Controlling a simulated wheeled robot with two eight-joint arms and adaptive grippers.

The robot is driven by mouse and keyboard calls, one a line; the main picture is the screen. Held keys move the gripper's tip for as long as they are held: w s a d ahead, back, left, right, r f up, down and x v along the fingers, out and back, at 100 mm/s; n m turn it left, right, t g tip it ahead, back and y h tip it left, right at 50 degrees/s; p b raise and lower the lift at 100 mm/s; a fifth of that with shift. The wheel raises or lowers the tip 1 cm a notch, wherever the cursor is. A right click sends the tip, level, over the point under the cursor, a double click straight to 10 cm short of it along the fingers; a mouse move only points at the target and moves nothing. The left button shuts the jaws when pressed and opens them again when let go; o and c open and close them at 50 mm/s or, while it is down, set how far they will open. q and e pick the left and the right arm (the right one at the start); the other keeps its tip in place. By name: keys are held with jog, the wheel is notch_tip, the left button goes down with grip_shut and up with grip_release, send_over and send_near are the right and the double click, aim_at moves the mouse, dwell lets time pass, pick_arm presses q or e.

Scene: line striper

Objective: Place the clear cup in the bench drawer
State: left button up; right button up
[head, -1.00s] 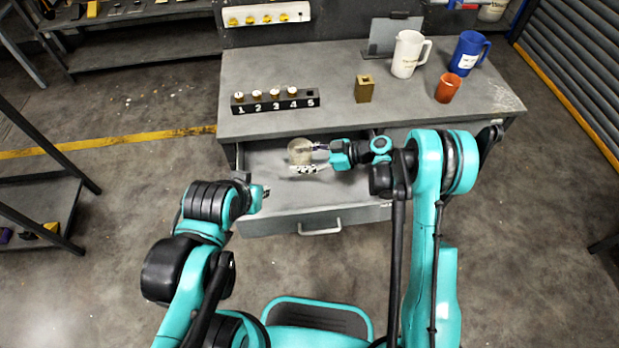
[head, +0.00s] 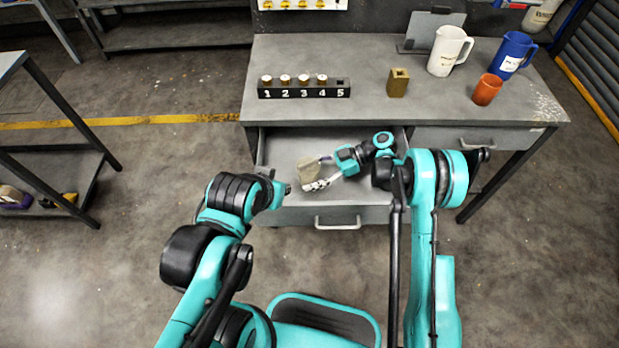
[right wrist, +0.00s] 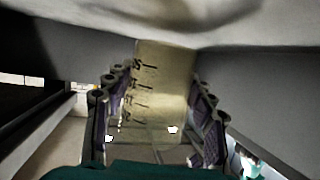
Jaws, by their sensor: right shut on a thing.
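The clear cup (head: 308,174) is over the open bench drawer (head: 284,150), tilted and slightly yellowish. My right gripper (head: 318,174) is shut on it, reaching in from the right. In the right wrist view the cup (right wrist: 160,85) sits between the two finger pads, with dark measuring marks on its wall. I cannot tell whether it touches the drawer floor. My left gripper (head: 284,188) is near the drawer's left front corner, apart from the cup; its fingers are too small to read.
The bench top (head: 350,105) carries a numbered block (head: 303,92), a brass block (head: 397,83), a white jug (head: 446,52), a blue jug (head: 510,54) and an orange cup (head: 486,90). The drawer's front handle (head: 338,223) faces me. The drawer looks otherwise empty.

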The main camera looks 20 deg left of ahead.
jog(key=shift+f, duration=0.1)
jog(key=shift+f+b, duration=0.35)
jog(key=shift+f, duration=0.3)
jog(key=o, duration=1.4)
jog(key=shift+c, duration=0.2)
jog(key=shift+r, duration=0.15)
jog(key=shift+r+p, duration=0.35)
jog(key=shift+p, duration=0.05)
jog(key=p+v, duration=0.1)
jog(key=v, duration=0.2)
jog(key=p+v, duration=0.1)
jog(key=v, duration=0.3)
jog(key=p+v, duration=0.2)
jog(key=v, duration=0.2)
jog(key=shift+a+r, duration=0.1)
jog(key=shift+r, duration=0.15)
jog(key=shift+w+d+r, duration=0.15)
jog(key=shift+w+d, duration=0.05)
jog(key=shift+d, duration=0.35)
